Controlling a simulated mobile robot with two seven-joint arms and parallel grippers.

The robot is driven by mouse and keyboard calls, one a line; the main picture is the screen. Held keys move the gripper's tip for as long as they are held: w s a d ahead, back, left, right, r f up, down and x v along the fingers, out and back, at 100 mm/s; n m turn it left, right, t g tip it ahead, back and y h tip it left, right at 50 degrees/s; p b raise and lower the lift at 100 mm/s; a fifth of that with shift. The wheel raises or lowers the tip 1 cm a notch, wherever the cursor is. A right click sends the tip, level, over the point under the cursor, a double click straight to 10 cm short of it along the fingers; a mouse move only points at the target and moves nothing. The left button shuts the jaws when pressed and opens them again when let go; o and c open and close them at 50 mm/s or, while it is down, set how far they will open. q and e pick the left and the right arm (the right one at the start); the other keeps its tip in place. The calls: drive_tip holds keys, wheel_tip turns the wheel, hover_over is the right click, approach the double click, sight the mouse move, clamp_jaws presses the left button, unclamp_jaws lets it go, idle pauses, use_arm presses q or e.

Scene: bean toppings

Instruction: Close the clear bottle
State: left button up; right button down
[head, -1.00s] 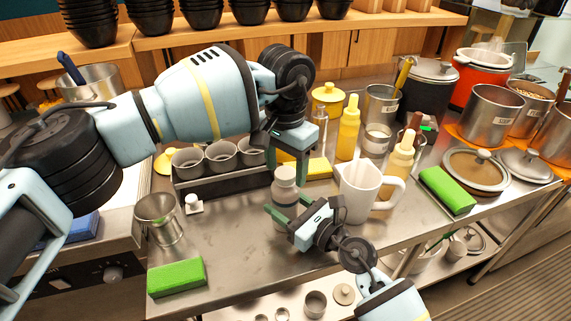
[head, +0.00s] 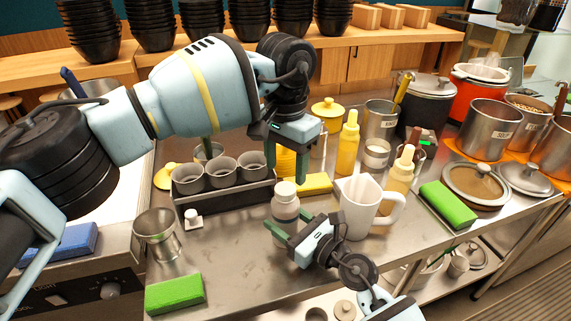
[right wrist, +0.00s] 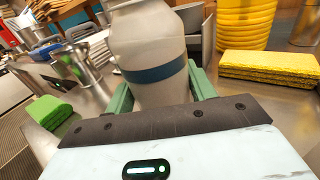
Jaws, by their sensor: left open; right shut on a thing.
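The bottle (head: 286,208), pale grey and translucent with a dark blue band, stands upright on the steel counter. A white cap-like top (head: 285,189) sits on it; I cannot tell how tight it is. My right gripper (head: 291,224) is shut around the bottle's body from the front. In the right wrist view the bottle (right wrist: 152,50) is between the green fingers, its top cut off. My left gripper (head: 287,165) is open and empty, pointing down above the bottle, apart from its top. A small white piece (head: 192,216) lies on the counter at left.
A white pitcher (head: 358,210) stands close right of the bottle. A rack with grey cups (head: 225,198) is behind left, a yellow sponge (head: 317,184) behind. A metal cup (head: 158,235) and green sponge (head: 175,293) are at left. The counter's front-left middle is clear.

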use_arm(q)
drive_tip(key=n, duration=0.6)
drive_tip(key=shift+r, duration=0.25)
drive_tip(key=n, duration=0.4)
drive_tip(key=shift+r+n, duration=0.15)
drive_tip(key=shift+n, duration=0.25)
drive_tip(key=n, duration=0.6)
drive_tip(key=shift+r, duration=0.25)
drive_tip(key=n, duration=0.4)
drive_tip(key=shift+r+n, duration=0.15)
drive_tip(key=shift+n, duration=0.15)
drive_tip(key=n, duration=0.4)
drive_tip(key=shift+r+n, duration=0.2)
drive_tip(key=shift+n, duration=0.2)
drive_tip(key=n, duration=0.6)
drive_tip(key=shift+r, duration=0.2)
drive_tip(key=n, duration=0.6)
drive_tip(key=shift+r, duration=0.25)
drive_tip(key=n, duration=0.5)
drive_tip(key=shift+r, duration=0.15)
